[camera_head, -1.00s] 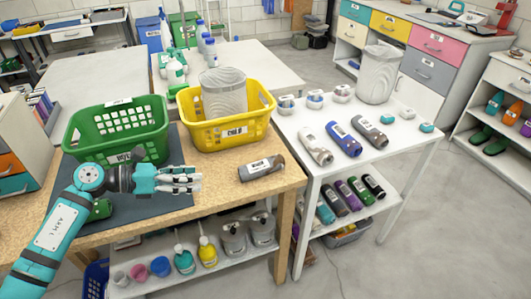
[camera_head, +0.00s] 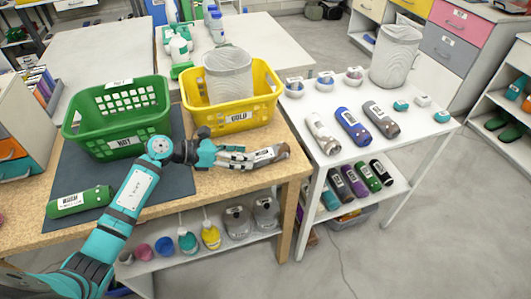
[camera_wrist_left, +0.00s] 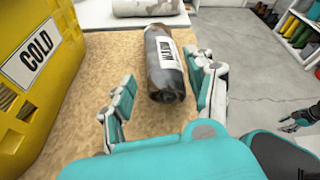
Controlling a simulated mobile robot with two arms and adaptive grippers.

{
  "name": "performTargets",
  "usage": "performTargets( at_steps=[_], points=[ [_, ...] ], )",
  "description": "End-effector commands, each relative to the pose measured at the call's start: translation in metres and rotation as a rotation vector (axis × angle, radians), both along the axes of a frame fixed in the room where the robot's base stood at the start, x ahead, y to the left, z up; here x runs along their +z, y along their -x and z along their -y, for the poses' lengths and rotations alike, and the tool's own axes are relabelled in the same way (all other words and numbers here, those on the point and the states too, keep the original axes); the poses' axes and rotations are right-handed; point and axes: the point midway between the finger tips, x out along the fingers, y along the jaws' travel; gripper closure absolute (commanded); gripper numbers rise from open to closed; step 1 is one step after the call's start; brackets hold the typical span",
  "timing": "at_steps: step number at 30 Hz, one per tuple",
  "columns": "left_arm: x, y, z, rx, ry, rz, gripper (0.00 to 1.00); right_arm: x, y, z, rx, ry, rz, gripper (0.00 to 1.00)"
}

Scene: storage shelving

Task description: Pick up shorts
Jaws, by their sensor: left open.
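A grey-brown rolled cloth (camera_head: 279,152) with a white label lies on the wooden table near its right edge. I cannot tell from its shape whether it is the shorts. My left gripper (camera_head: 246,158) reaches it from the left. In the left wrist view the rolled cloth (camera_wrist_left: 166,70) lies between the spread fingers of the left gripper (camera_wrist_left: 165,88), its near end towards the palm. The fingers stand apart from it on both sides. A dark gripper, seemingly my right one (camera_wrist_left: 299,119), shows small at the right edge of the wrist view; its jaws are unclear.
A green basket labelled HOT (camera_head: 118,143) and a yellow basket labelled COLD (camera_head: 255,115) stand behind the arm. A green roll (camera_head: 80,202) lies at the left on the dark mat (camera_head: 170,190). Several rolls lie on the white table (camera_head: 330,165) to the right.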

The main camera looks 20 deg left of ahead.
Motion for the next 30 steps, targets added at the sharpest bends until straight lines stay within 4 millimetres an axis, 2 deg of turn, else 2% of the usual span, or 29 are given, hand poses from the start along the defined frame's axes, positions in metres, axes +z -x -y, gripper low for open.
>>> performTargets(
  at_steps=[4, 12, 20, 23, 30],
  points=[
    [-0.002, -0.006, 0.011, 0.000, 0.004, 0.000, 0.44, 0.007, -0.009, -0.003, -0.001, -0.004, 0.014, 0.60],
    [-0.017, -0.025, 0.039, 0.001, 0.001, 0.000, 0.44, 0.014, 0.006, -0.004, -0.003, -0.004, -0.009, 0.60],
    [-0.020, -0.026, 0.042, 0.001, -0.001, 0.001, 0.44, 0.013, 0.014, -0.003, -0.003, -0.003, -0.022, 0.60],
    [-0.020, -0.026, 0.042, 0.001, -0.001, 0.001, 0.54, 0.013, 0.013, -0.003, -0.003, -0.002, -0.021, 0.60],
    [-0.020, -0.026, 0.041, 0.001, -0.001, 0.001, 0.86, 0.013, 0.007, 0.001, -0.002, 0.001, -0.012, 0.60]
  ],
)
